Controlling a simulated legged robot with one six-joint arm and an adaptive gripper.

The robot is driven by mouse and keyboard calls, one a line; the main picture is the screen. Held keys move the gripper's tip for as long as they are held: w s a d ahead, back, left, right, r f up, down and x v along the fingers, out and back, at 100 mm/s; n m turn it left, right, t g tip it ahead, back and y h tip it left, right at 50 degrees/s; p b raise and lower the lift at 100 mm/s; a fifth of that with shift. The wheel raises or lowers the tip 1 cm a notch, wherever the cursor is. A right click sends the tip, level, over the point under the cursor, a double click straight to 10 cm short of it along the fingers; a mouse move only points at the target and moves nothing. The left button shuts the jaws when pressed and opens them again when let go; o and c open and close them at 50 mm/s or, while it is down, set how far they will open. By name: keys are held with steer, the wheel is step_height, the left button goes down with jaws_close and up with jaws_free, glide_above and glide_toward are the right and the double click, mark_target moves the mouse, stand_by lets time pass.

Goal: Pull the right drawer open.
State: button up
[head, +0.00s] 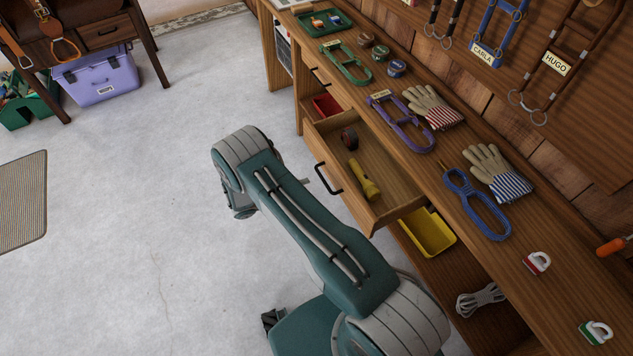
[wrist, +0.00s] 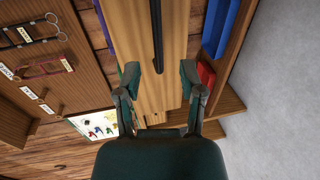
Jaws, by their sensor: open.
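The right drawer (head: 395,216) is pulled out from the bench, with a yellow flashlight (head: 364,181) and a dark roll (head: 350,139) inside. Its black bar handle (head: 328,179) is on the wooden front. The left drawer, with its own black handle (head: 318,77), looks shut. My gripper (head: 240,208) is partly hidden behind my arm in the head view, left of the open drawer's handle with a gap between. In the wrist view my gripper (wrist: 158,80) is open and empty, and a black handle (wrist: 157,38) on a wooden front lies ahead, its end near the line between the fingertips.
Under the drawers are a red bin (head: 326,106) and a yellow bin (head: 428,232). The bench top holds gloves (head: 497,173), halters (head: 476,204) and a green tray (head: 324,21). A purple cooler (head: 96,76) stands at the back left.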

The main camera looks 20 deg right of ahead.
steer(key=v, duration=0.4)
steer(key=shift+a, duration=0.2)
steer(key=s+d+r+m+g+y, duration=0.15)
steer(key=r+y, duration=0.25)
steer(key=r, duration=1)
steer(key=s+d+r+m+g+y, duration=0.1)
steer(key=s+r+y, duration=0.2)
steer(key=r, duration=1)
steer(key=s+a+r+n+t+y, duration=0.1)
steer(key=s+r+t+y, duration=0.6)
steer(key=s+r, duration=1)
steer(key=s+y, duration=0.1)
steer(key=s, duration=0.2)
steer(key=shift+s+a+n+y, duration=0.3)
steer(key=shift+a+n, duration=0.05)
steer(key=shift+a, duration=0.05)
